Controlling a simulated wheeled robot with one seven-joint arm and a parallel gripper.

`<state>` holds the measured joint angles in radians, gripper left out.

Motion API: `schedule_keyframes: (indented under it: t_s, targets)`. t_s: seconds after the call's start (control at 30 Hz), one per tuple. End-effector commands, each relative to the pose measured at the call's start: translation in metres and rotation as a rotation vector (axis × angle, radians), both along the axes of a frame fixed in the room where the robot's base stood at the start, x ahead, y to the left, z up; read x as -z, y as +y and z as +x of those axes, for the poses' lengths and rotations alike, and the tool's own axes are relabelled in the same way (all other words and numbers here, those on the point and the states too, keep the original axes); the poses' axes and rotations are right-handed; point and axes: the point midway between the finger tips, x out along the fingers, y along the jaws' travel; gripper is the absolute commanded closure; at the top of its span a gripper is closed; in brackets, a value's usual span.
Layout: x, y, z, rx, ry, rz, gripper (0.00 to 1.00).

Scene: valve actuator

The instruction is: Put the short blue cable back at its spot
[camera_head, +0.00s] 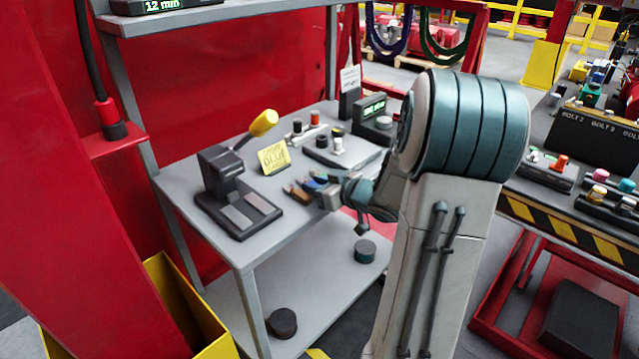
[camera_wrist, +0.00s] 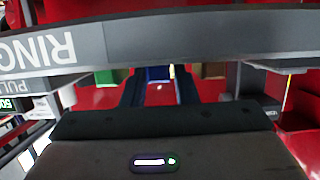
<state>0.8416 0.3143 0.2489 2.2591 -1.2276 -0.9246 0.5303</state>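My gripper (camera_head: 318,190) is over the right part of the grey workbench, pointing left, and is small in the head view. In the wrist view its two dark fingers (camera_wrist: 160,92) stand apart, with red background showing between them. A blue piece (camera_wrist: 158,73) shows between the fingertips; it may be the short blue cable, but its shape is unclear and I see no clear contact with the fingers. A small blue patch (camera_head: 316,182) also shows by the gripper in the head view. The cable's spot cannot be made out with certainty.
The grey workbench (camera_head: 180,181) carries a dark press with a yellow handle (camera_head: 263,122), a yellow note (camera_head: 273,157) and small knobs behind. A grey lettered bar (camera_wrist: 220,40) crosses the wrist view. Purple (camera_head: 388,30) and green loops hang behind. A yellow bin (camera_head: 170,290) stands lower left.

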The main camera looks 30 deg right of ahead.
Motion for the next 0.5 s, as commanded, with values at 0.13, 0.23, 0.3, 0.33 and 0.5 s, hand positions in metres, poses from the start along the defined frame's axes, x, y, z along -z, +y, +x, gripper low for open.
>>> schedule_keyframes:
  t_s: [0.13, 0.23, 0.3, 0.33, 0.5]
  targets:
    - [-0.001, 0.000, 0.000, 0.001, 0.000, 0.000, 0.74]
    - [-0.005, -0.002, -0.002, 0.003, 0.000, -0.001, 0.74]
    - [-0.009, -0.005, -0.010, 0.005, -0.001, -0.001, 0.74]
    - [-0.010, -0.007, -0.015, 0.005, -0.001, -0.001, 0.74]
    - [-0.022, -0.018, -0.047, 0.005, -0.001, -0.001, 0.74]
